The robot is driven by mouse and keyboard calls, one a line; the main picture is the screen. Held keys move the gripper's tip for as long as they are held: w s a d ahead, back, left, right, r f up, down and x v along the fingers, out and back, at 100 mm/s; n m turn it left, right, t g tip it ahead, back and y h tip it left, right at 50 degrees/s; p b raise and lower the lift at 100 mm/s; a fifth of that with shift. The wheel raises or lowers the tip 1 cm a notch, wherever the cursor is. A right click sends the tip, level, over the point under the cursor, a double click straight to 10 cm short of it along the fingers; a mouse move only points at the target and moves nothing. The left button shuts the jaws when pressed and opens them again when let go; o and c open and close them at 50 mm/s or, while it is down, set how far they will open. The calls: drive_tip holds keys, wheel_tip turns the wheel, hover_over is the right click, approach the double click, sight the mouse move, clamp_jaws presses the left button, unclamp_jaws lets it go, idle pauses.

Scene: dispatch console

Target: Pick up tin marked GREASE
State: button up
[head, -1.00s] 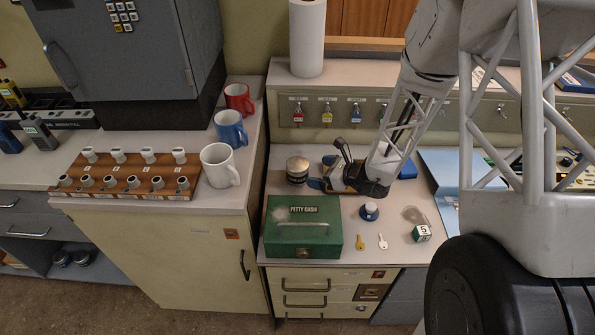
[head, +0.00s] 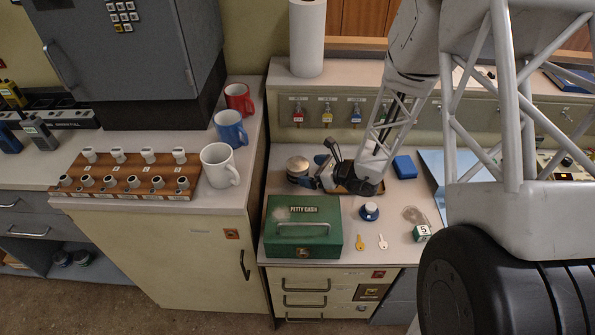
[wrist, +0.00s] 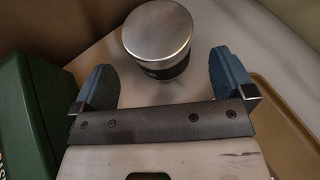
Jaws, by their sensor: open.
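A round tin with a bare metal lid and dark side stands upright on the white desk; it shows in the head view (head: 297,168) and at the top middle of the wrist view (wrist: 157,38). Its marking cannot be read. My gripper (head: 322,170) is just to the right of the tin in the head view. In the wrist view my gripper (wrist: 160,85) is open, with its two blue fingers spread apart. The tin lies ahead of the fingertips and roughly between them. Nothing is held.
A green petty cash box (head: 303,238) stands in front of the tin. A tan tray (wrist: 275,120) lies beside my gripper.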

sight(301, 168)
drive_tip(key=shift+x, duration=2.35)
drive_tip(key=shift+r, duration=0.1)
drive_tip(key=c, duration=1)
drive_tip(key=shift+r, duration=0.1)
drive_tip(key=shift+r, duration=4.9)
